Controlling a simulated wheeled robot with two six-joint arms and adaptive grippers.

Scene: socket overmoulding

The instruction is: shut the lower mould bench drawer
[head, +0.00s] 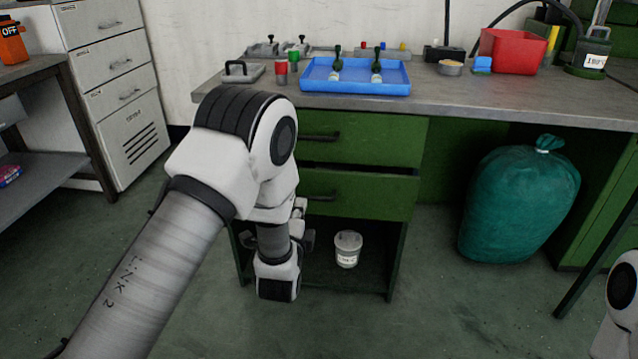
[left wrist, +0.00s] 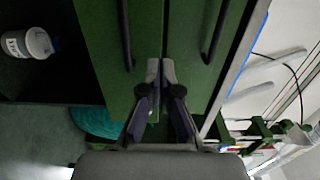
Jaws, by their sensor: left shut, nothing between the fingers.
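The lower drawer (head: 365,195) of the bench is a green front with a dark bar handle (head: 322,197), below the upper drawer (head: 375,138). A dark gap runs between the two fronts; I cannot tell exactly how far the lower one stands out. In the left wrist view the lower drawer (left wrist: 103,50) lies left of the upper one (left wrist: 190,50), with the lower handle (left wrist: 125,40) upright. My left gripper (left wrist: 161,68) is shut and empty, its tips in front of the seam between the fronts; contact is unclear. In the head view my arm mostly hides it. My right gripper is out of view.
The open shelf below the drawers holds a white tub (head: 347,249). A blue tray (head: 355,88) and a red bin (head: 512,54) stand on the worktop (head: 440,93). A teal sack (head: 520,200) stands to the right. The floor in front is clear.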

